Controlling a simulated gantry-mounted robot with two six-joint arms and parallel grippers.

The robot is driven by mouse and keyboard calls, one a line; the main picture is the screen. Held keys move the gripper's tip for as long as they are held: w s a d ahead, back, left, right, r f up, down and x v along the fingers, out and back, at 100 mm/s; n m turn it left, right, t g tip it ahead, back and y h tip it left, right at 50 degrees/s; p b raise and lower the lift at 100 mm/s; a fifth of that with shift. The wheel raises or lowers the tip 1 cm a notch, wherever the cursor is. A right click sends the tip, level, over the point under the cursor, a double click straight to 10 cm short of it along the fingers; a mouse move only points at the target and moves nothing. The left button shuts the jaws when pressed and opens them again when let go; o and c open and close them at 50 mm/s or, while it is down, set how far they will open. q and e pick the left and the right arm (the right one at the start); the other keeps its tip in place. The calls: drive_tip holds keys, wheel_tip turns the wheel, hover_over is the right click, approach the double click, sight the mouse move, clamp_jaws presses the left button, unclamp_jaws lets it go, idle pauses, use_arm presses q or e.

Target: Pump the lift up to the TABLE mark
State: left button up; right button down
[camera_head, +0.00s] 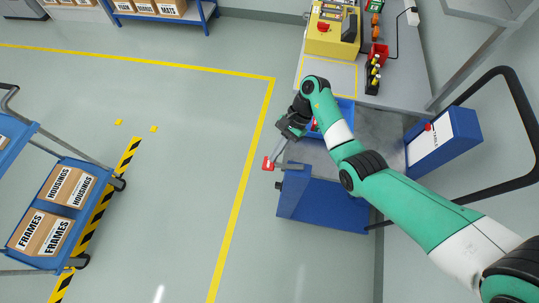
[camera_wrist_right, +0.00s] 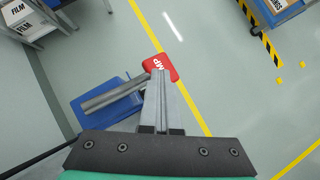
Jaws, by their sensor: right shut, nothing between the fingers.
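The lift has a blue base (camera_head: 320,205) and a grey top (camera_head: 378,135). Its red pump pedal (camera_head: 267,163) sticks out at the left and also shows in the right wrist view (camera_wrist_right: 160,64), with part of its lettering covered. A blue upright box (camera_head: 443,142) with a white scale panel and a red pointer stands at the lift's right; its marks are too small to read. My right gripper (camera_head: 273,156) is shut and empty, its fingertips (camera_wrist_right: 158,72) at the pedal. I cannot tell whether they touch it. My left gripper is not in view.
A blue bin (camera_head: 346,107) sits on the lift top, partly behind my right arm. A bench (camera_head: 405,75) with a yellow machine (camera_head: 332,32) stands behind. A blue cart (camera_head: 75,212) with boxes is at the left.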

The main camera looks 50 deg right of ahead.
drive_tip(key=d, duration=0.3)
drive_tip(key=shift+s+r, duration=0.15)
drive_tip(key=shift+r, duration=0.25)
drive_tip(key=p+v, duration=0.5)
drive_tip(key=v, duration=0.6)
drive_tip(key=shift+d+r+p, duration=0.25)
drive_tip(key=shift+d+p, duration=0.05)
drive_tip(key=shift+p, duration=0.05)
